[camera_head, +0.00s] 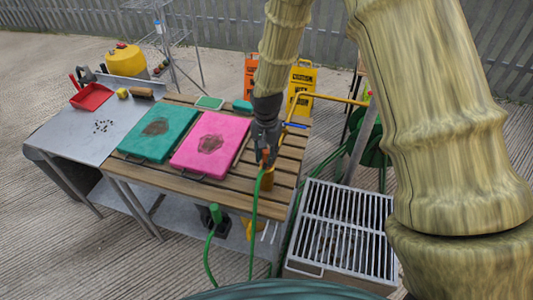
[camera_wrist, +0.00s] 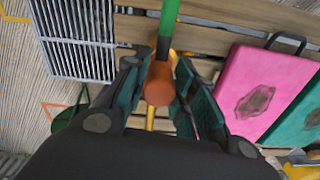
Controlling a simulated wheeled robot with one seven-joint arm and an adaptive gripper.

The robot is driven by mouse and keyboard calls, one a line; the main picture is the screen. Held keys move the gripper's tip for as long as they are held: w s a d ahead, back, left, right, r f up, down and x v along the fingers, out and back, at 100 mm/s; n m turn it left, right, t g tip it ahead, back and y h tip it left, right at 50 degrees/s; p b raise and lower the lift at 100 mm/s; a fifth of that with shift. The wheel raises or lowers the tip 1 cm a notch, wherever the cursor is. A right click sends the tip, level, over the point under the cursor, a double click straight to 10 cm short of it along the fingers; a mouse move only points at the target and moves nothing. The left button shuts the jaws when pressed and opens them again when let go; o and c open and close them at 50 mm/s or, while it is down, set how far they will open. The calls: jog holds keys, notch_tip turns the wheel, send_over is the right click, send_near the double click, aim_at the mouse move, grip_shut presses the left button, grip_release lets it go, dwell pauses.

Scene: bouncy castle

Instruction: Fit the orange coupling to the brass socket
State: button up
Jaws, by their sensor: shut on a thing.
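My gripper (camera_head: 266,152) points down over the right end of the slatted bench and is shut on the orange coupling (camera_head: 264,156). In the wrist view the coupling (camera_wrist: 158,88) sits between the two teal finger pads, its round end facing the camera. A green hose (camera_head: 254,215) runs from the coupling down over the bench's front edge. The brass socket (camera_head: 268,181) appears as a golden upright cylinder just below the coupling. In the wrist view it is mostly hidden behind the coupling. I cannot tell whether the two touch.
A pink pad (camera_head: 228,135) and a green pad (camera_head: 145,143) lie left of my gripper on the wooden bench (camera_head: 288,167). A metal grate (camera_head: 345,230) stands at the right. A yellow pipe (camera_head: 330,97) rises behind the gripper. A grey table (camera_head: 70,135) adjoins at left.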

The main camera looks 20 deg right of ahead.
jog(key=shift+f, duration=0.4)
dwell(0.3)
jog(key=o, duration=1)
jog(key=shift+r, duration=0.15)
notch_tip(320, 180, up, 12)
jog(key=shift+f, duration=0.1)
jog(key=shift+d, duration=0.1)
